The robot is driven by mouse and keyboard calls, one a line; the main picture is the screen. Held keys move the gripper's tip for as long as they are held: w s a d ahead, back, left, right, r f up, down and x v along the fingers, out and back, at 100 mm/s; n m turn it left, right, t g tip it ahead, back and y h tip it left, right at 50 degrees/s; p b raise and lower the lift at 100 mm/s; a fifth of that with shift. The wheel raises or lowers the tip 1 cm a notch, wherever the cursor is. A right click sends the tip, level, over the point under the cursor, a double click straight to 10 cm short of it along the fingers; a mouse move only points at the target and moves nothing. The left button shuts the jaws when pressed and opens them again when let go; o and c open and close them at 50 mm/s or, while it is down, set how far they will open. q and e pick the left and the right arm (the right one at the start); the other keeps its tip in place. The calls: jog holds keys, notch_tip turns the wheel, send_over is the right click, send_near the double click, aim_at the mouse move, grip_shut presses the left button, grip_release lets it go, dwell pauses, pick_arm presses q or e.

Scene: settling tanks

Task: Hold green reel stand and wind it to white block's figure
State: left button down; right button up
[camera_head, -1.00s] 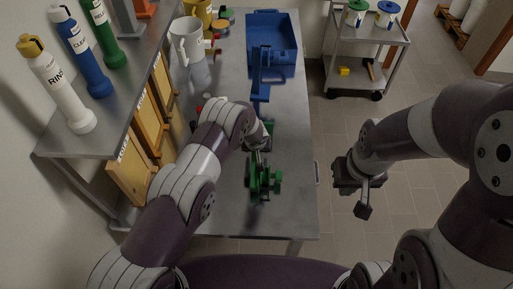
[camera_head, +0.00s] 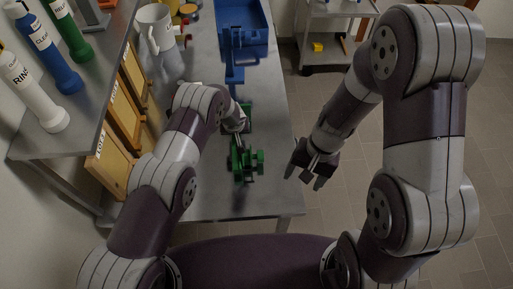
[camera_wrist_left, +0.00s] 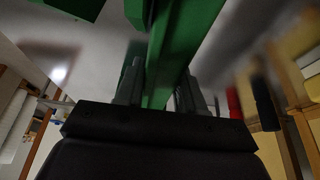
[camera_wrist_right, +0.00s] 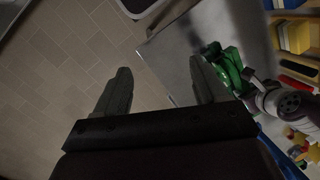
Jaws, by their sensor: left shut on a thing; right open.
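The green reel stand (camera_head: 243,160) stands on the metal table near its front end, with a green crank or knob part on its right side. My left gripper (camera_head: 240,122) is at the far side of the stand. In the left wrist view a green bar of the stand (camera_wrist_left: 180,45) lies between the fingers, and the gripper is shut on it. My right gripper (camera_head: 306,178) is open and empty, right of the table edge and apart from the stand. The stand also shows in the right wrist view (camera_wrist_right: 228,68). I cannot make out a white block with a figure.
A blue bin (camera_head: 243,28) and a blue stand-like part (camera_head: 234,70) are farther back on the table. A white jug (camera_head: 157,30) stands at the back left. A shelf (camera_head: 85,110) with bottles overhangs the left side. A cart (camera_head: 325,30) stands on the floor at back right.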

jog(key=w+a+f+m+t+y, duration=0.2)
jog(key=w+a+f+m+y, duration=0.15)
jog(key=w+f+m, duration=0.45)
jog(key=m+t+h, duration=0.1)
jog(key=m+t, duration=0.2)
jog(key=m, duration=0.2)
send_near(262, 154)
jog(key=shift+n, duration=0.3)
jog(key=x, duration=1)
jog(key=shift+d+f, duration=0.15)
jog(key=shift+f, duration=0.1)
jog(key=c, duration=1)
jog(key=shift+c, duration=0.3)
